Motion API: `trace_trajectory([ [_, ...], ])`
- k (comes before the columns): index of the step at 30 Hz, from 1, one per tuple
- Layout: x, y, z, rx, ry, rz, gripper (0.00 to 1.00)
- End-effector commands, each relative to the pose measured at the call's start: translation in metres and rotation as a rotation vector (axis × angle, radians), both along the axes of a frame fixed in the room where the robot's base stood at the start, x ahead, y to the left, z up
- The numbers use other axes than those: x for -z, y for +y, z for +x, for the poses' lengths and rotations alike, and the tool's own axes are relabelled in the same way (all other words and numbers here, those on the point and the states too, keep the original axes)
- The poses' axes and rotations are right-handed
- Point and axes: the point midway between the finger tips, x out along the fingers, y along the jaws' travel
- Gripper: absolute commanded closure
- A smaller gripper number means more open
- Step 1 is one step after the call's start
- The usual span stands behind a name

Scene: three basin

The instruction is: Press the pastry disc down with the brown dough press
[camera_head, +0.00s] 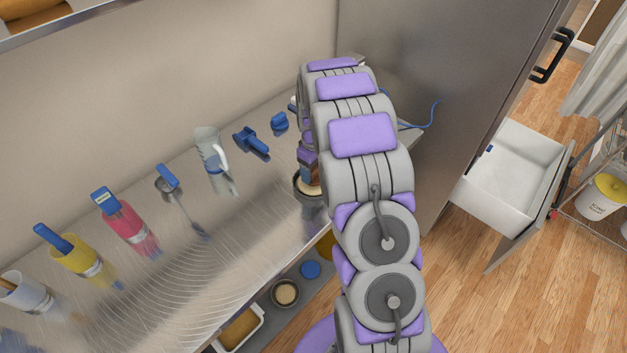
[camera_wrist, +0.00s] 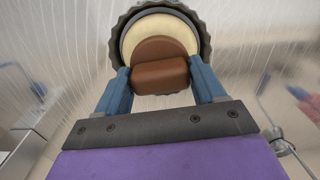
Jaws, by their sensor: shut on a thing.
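The brown dough press (camera_wrist: 160,74) is between the blue fingers of my gripper (camera_wrist: 160,85), which is shut on its block-shaped handle. The press's round brown base lies over the pale pastry disc (camera_wrist: 135,33), inside a dark fluted tin (camera_wrist: 203,30). From the wrist view I cannot tell whether the base touches the disc. In the head view the tin (camera_head: 306,192) stands near the front edge of the steel counter, and my arm hides most of it, the press and the gripper.
The steel counter (camera_head: 235,255) also holds a white jug (camera_head: 212,160), a ladle (camera_head: 180,205), blue-handled tools (camera_head: 251,143) and several cups along the left. A shelf below holds a small bowl (camera_head: 286,292). A white drawer (camera_head: 510,175) stands open at right.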

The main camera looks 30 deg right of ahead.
Motion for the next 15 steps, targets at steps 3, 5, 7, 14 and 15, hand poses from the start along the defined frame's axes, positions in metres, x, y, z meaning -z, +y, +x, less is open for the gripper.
trace_trajectory([
  [3,0.004,0.000,0.000,0.000,0.001,0.001,0.65],
  [5,0.006,0.000,0.000,0.000,0.001,0.001,0.65],
  [7,0.008,0.000,0.000,0.000,0.001,0.001,0.65],
  [14,0.016,0.000,-0.001,0.000,0.001,0.001,0.65],
  [15,0.017,0.000,-0.001,0.000,0.001,0.001,0.65],
])
